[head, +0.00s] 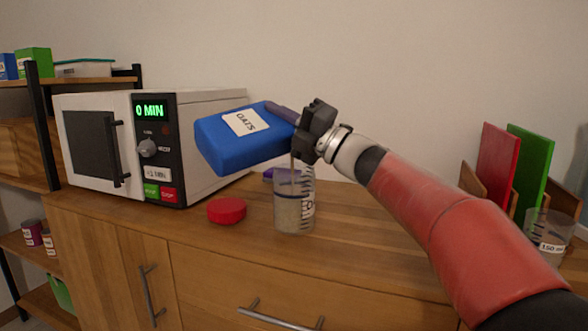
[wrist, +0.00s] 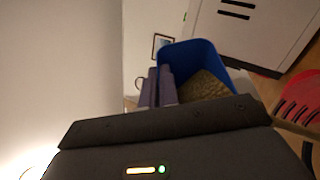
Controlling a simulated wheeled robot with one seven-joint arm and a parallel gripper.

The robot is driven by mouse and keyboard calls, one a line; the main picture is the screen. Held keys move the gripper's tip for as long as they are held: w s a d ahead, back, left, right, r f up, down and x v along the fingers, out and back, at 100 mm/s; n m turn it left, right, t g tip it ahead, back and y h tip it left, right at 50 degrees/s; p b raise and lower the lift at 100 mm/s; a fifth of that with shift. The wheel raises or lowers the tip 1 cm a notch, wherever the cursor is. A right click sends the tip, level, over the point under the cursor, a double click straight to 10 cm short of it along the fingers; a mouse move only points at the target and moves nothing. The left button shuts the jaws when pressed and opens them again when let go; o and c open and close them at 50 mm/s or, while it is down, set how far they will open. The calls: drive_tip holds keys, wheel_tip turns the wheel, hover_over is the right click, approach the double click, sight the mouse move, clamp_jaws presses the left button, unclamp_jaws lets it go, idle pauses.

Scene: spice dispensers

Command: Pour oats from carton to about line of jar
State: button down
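The blue oats carton (head: 218,150) with a white OATS label is tilted, its lower right end above the jar. My gripper (head: 280,111) is shut on the carton. In the wrist view the gripper's fingers (wrist: 160,88) lie against the carton (wrist: 190,55), and tan oats (wrist: 203,88) show inside its open end. The clear jar (head: 294,212) stands upright on the counter under the gripper, with dark markings on its side. Its lower part looks filled with greyish-tan oats, up to about a dark band. A thin greyish streak above it looks like falling oats.
A red lid (head: 227,210) lies left of the jar on the wooden counter (head: 130,217). A microwave (head: 205,105) stands at the left. A purple object (head: 269,174) is partly hidden behind the jar. Cutting boards (head: 497,160) and another clear container (head: 548,232) stand at the right.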

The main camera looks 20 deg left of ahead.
drive_tip(key=shift+w+d+r+m+t+p, duration=0.1)
drive_tip(key=shift+w+d+m+t+p, duration=0.15)
drive_tip(key=shift+m, duration=0.3)
drive_tip(key=shift+w+d+m+t+p, duration=0.1)
drive_tip(key=shift+w+m+t+p, duration=0.2)
drive_tip(key=shift+m, duration=0.25)
idle(2.3)
